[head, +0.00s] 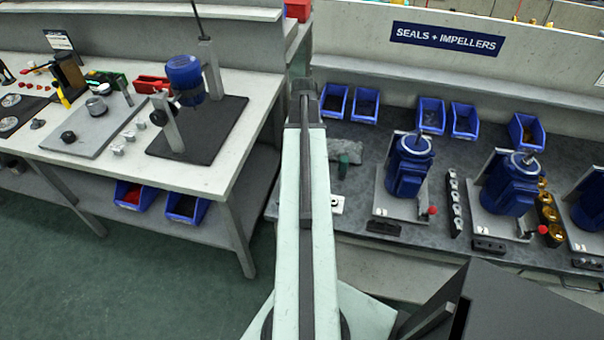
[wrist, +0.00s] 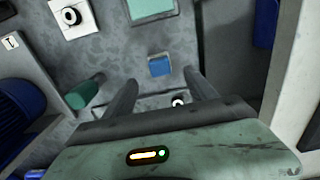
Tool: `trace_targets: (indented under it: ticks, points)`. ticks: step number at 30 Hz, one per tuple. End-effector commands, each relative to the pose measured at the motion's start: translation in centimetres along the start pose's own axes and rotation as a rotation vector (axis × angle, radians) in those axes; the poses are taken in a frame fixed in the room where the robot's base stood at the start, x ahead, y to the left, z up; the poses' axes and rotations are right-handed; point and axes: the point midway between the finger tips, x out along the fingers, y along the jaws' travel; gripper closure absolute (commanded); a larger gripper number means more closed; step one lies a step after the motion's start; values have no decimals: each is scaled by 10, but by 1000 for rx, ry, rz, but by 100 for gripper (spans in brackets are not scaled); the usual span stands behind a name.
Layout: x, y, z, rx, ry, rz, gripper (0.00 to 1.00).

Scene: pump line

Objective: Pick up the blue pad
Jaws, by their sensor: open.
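The blue pad (wrist: 159,66) is a small blue block lying on the grey speckled bench top in the wrist view. My gripper (wrist: 160,78) is open, with its two dark fingers spread to either side of the pad's position in the picture. The pad appears just beyond the fingertips, roughly centred between them. I see nothing held between the fingers. I cannot tell the height of the fingertips above the bench. In the head view I cannot make out the pad, and my own arm covers part of the bench.
A green cylinder (wrist: 83,95) lies left of the fingers, and a pale green square piece (wrist: 150,9) lies beyond the pad. A white block with a black ring (wrist: 73,16) is at upper left. Blue motors (head: 409,165) and blue bins (head: 364,105) stand on the right bench.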

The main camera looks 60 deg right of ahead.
Motion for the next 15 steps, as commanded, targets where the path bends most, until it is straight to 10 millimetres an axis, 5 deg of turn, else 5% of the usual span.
trace_targets:
  ticks: [3, 10, 15]
  points:
    - [21, 0, 0, -1, 0, 0, 35]
    - [28, 1, 1, -1, 0, 0, 35]
    - [54, 4, 1, 0, 0, 0, 35]
